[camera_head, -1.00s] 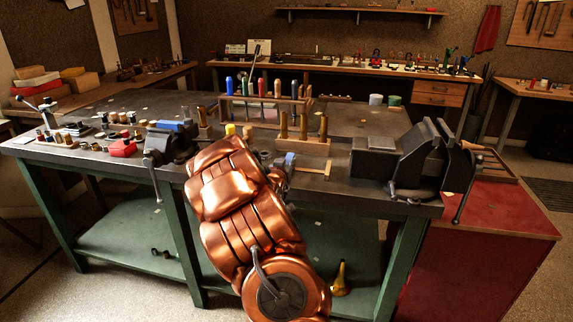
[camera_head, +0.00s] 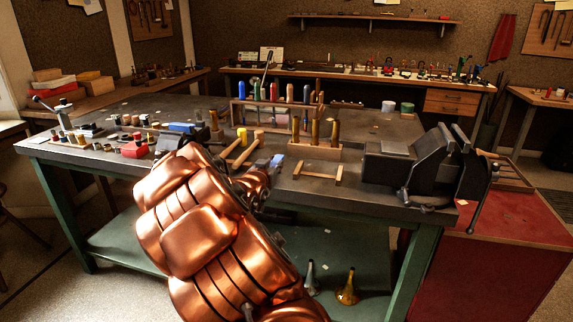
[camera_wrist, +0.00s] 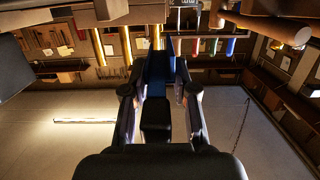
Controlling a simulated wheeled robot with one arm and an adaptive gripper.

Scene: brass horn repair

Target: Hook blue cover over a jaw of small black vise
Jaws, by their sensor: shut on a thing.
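My gripper (camera_head: 265,172) is shut on a blue cover (camera_head: 277,160), held near the front edge of the bench, to the right of the small vise. In the wrist view the blue cover (camera_wrist: 158,72) sits between the two dark fingers of my gripper (camera_wrist: 160,84). The small black vise (camera_head: 168,143) is at the bench's front, left of centre, largely hidden behind my copper arm. A blue piece (camera_head: 182,127) shows on top of it. The cover and the vise are apart.
A large dark vise (camera_head: 432,165) is at the right end. Small parts and a red block (camera_head: 135,149) lie at the left.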

